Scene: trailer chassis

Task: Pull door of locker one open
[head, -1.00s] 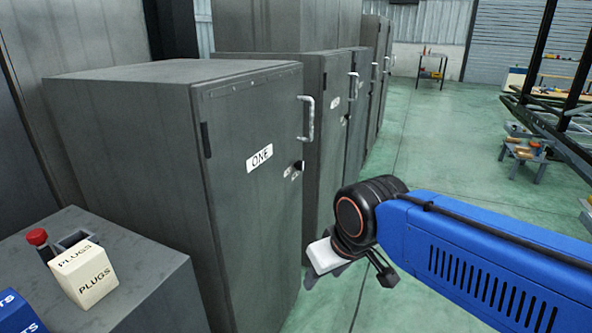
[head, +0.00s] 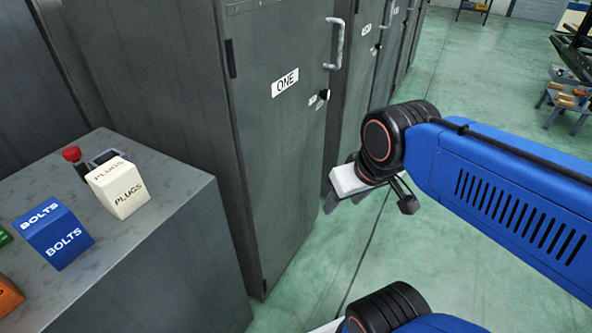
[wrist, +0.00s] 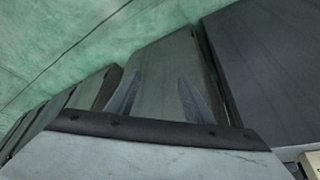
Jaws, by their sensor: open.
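Locker one (head: 275,170) is a grey metal cabinet with a white "ONE" label (head: 285,82) on its door. The door looks shut. Its pale vertical bar handle (head: 335,45) is near the door's right edge, with a small dark knob or lock (head: 323,95) below it. My gripper (head: 328,203) is in front of the door's right edge, pointing down, below the handle and apart from it in the picture. In the wrist view my gripper (wrist: 158,97) shows two separated fingers with nothing between them. Grey locker surfaces lie beyond them; the handle is not visible there.
A grey stand (head: 170,235) at the left carries a white PLUGS box (head: 118,190), a blue BOLTS box (head: 55,237) and a red button (head: 72,154). More lockers (head: 375,45) line up behind locker one.

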